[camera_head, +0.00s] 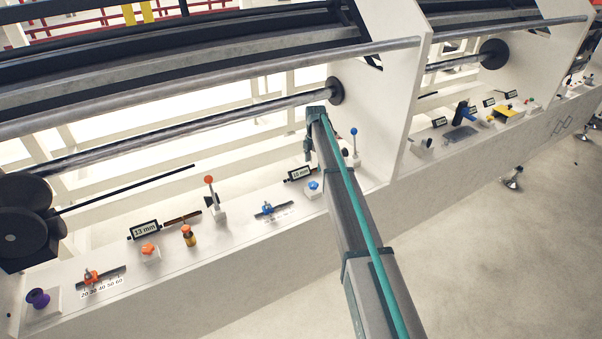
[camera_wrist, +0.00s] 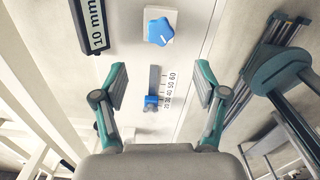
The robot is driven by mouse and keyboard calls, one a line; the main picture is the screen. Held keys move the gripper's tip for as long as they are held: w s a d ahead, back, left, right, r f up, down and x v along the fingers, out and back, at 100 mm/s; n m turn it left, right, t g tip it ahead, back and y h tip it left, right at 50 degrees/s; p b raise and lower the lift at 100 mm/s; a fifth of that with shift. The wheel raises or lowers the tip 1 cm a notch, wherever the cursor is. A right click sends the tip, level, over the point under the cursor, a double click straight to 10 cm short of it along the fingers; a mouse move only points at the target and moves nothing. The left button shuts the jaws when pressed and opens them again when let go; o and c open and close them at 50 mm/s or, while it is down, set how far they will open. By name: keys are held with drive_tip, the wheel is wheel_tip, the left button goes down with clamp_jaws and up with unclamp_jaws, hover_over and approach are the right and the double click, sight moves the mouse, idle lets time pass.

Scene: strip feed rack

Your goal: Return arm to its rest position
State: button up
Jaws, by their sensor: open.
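My gripper (camera_wrist: 161,78) is open and empty in the wrist view, its two teal and grey fingers wide apart. Between and beyond them is a slider with a blue handle (camera_wrist: 151,101) beside a printed 20 to 60 scale. The handle sits near the low end of the scale. My arm (camera_head: 352,215) reaches in the head view from the bottom edge up to the machine's front ledge. I cannot make out the fingers clearly in the head view.
A blue star knob (camera_wrist: 159,32) and a 10 mm display (camera_wrist: 91,24) lie above the slider. The ledge also bears an orange-topped lever (camera_head: 209,181), a blue-topped lever (camera_head: 354,131), a 13 mm display (camera_head: 145,230) and a purple knob (camera_head: 38,297). Bare floor (camera_head: 480,245) lies right.

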drive_tip(key=shift+r, duration=0.55)
drive_tip(key=s+d+f+m+g, duration=0.1)
drive_tip(key=s+d+f+m, duration=0.1)
drive_tip(key=s+f+m, duration=0.75)
drive_tip(key=s+d+f+m, duration=0.1)
drive_tip(key=s+f+m, duration=0.45)
drive_tip(key=s, duration=0.75)
drive_tip(key=s+d+f+m+g, duration=0.15)
drive_tip(key=s+f+m, duration=0.35)
drive_tip(key=s+f, duration=0.5)
drive_tip(key=s+d+f+m+g+b, duration=0.1)
drive_tip(key=s+f, duration=0.2)
drive_tip(key=s, duration=1.2)
drive_tip(key=s+d+f+m+g+b, duration=0.1)
drive_tip(key=s+f+m+g, duration=0.1)
drive_tip(key=s, duration=1.3)
drive_tip(key=s+d+f+m+g, duration=0.1)
drive_tip(key=s+f, duration=0.3)
drive_tip(key=s, duration=1.1)
drive_tip(key=shift+s+d+f+m+b, duration=0.15)
drive_tip(key=shift+d+f+m+b, duration=0.15)
drive_tip(key=shift+f+m+b, duration=0.15)
drive_tip(key=shift+r, duration=0.1)
